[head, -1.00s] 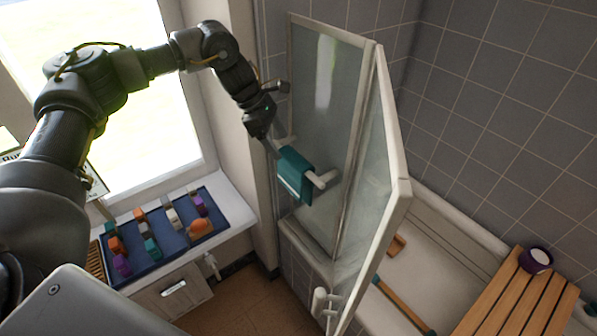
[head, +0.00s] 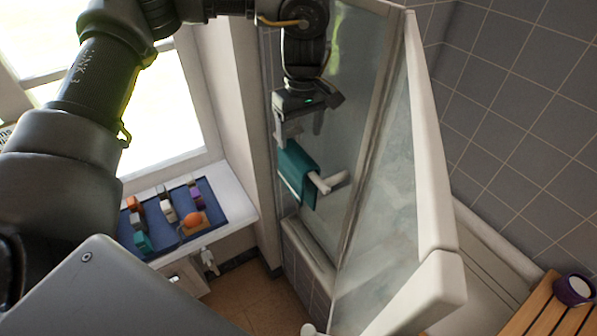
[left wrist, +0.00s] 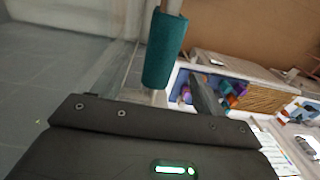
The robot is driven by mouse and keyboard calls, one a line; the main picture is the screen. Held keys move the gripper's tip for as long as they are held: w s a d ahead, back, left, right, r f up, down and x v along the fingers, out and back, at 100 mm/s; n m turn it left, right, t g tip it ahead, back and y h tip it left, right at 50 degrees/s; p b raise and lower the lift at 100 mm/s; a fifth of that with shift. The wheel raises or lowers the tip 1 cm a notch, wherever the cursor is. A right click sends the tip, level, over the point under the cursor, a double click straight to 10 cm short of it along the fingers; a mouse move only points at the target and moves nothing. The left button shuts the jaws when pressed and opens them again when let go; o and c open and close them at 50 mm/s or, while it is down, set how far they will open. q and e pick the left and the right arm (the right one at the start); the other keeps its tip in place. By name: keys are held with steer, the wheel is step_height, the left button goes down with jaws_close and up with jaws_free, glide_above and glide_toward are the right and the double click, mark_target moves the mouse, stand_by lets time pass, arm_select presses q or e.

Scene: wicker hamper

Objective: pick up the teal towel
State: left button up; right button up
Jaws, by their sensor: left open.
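The teal towel (head: 297,172) hangs folded over a white rail (head: 325,184) on the shower's glass panel. My left gripper (head: 300,130) is open and empty, pointing down just above the towel in the head view; I cannot tell whether it touches the towel. In the left wrist view the towel (left wrist: 165,48) hangs just beyond the dark gripper body, with one finger (left wrist: 205,97) to its right. The other finger is not clear there. My right gripper is not in view.
A glass shower door (head: 430,150) stands open to the right of the towel. A blue tray (head: 210,205) with several small coloured items lies on the white sill at left. A wooden bath rack (head: 530,312) holds a purple jar (head: 574,291).

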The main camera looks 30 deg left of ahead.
mark_target(298, 152)
arm_select(q)
steer(key=shift+f, duration=0.55)
steer(key=shift+d+f, duration=0.2)
steer(key=shift+f, duration=0.15)
steer(key=shift+s+a+f+p, duration=0.15)
steer(key=shift+f+p, duration=0.1)
steer(key=shift+p, duration=0.3)
steer(key=f, duration=0.1)
steer(key=f+p, duration=0.2)
steer(key=shift+a+f, duration=0.25)
steer(key=shift+f, duration=0.6)
steer(key=shift+d, duration=0.1)
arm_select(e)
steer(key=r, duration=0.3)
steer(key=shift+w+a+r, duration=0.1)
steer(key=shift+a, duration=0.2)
arm_select(q)
steer(key=shift+s, duration=0.1)
steer(key=shift+c, duration=0.2)
steer(key=c, duration=1.3)
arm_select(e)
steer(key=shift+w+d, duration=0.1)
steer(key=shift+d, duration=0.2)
